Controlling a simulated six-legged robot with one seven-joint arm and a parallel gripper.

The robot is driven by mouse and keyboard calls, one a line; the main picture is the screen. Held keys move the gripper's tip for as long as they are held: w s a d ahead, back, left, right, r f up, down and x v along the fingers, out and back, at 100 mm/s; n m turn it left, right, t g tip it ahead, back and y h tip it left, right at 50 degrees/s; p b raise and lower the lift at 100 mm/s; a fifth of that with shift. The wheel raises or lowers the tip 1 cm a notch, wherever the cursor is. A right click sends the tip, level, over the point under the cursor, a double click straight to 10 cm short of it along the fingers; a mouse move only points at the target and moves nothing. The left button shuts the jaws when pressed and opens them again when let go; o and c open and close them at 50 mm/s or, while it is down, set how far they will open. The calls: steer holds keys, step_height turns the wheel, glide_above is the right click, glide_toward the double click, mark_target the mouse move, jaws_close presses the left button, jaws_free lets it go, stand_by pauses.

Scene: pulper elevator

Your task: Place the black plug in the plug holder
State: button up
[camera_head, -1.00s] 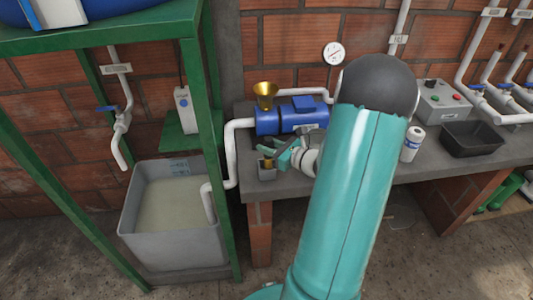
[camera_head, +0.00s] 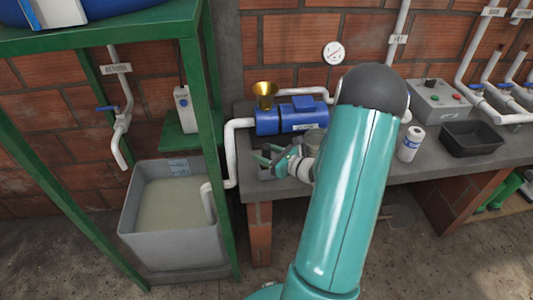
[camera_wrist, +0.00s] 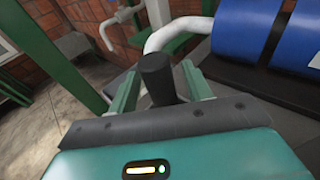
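The black plug (camera_wrist: 157,78) stands up between the two green fingers of my gripper (camera_wrist: 159,85) in the wrist view. The fingers are apart, one on each side of the plug, with what look like narrow gaps. I cannot make out firm contact. In the head view my gripper (camera_head: 273,160) is low over the left front of the grey bench, its fingers spread. The plug is hard to make out there. I cannot clearly identify the plug holder; my gripper hides much of that bench corner.
A blue pump (camera_head: 290,118) with a brass funnel (camera_head: 265,91) sits just behind. A white pipe (camera_head: 231,150) runs down the bench's left side. A grey tub (camera_head: 135,215) stands under the green frame (camera_head: 207,130). A white bottle (camera_head: 410,145) and a black tray (camera_head: 470,140) are right.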

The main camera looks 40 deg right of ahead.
steer(key=shift+s+r, duration=0.1)
steer(key=shift+r, duration=0.05)
steer(key=v, duration=1.2)
steer(key=w+a+r+n+g+y, duration=0.1)
steer(key=a+r+n+g+y, duration=0.4)
steer(key=a+n, duration=0.55)
steer(key=w+a+r+n+g, duration=0.1)
steer(key=a+r+n+g, duration=0.45)
steer(key=a, duration=0.85)
steer(key=s+a+r+n+h, duration=0.6)
steer(key=a+r+n+h, duration=0.2)
steer(key=n, duration=0.9)
steer(key=shift+s+a+r+n, duration=0.15)
steer(key=shift+s+a+n, duration=0.25)
